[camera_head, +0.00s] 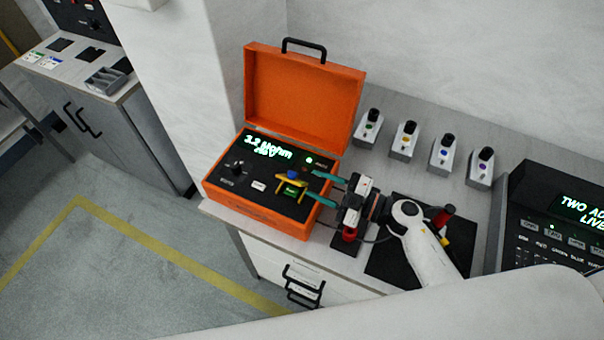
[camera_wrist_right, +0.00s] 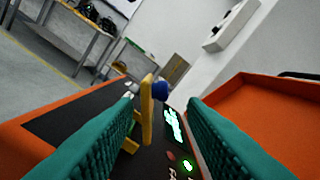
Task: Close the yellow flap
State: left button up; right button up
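The yellow flap (camera_head: 299,181) stands raised on the black panel of the orange case (camera_head: 262,217), over a green-lit spot (camera_head: 291,190). A blue knob (camera_head: 292,174) is right beside it. My right gripper (camera_head: 314,186) reaches in from the right, its teal fingers apart and pointing at the flap. In the right wrist view the flap (camera_wrist_right: 146,112) stands upright ahead, in the gap between the two open fingers (camera_wrist_right: 160,105), with the blue knob (camera_wrist_right: 160,91) behind it. I cannot tell whether a finger touches it. My left gripper is not in view.
The case's orange lid (camera_head: 300,95) stands open at the back. Several small grey boxes with black tops (camera_head: 404,141) line the bench behind my right arm. A black console (camera_head: 555,215) is at the right. A black mat (camera_head: 400,270) lies under my right arm.

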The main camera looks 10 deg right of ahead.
aim_at(302, 182)
jog(key=x, duration=0.4)
jog(key=shift+r, duration=0.1)
jog(key=shift+w+a, duration=0.2)
jog(key=shift+a, duration=0.15)
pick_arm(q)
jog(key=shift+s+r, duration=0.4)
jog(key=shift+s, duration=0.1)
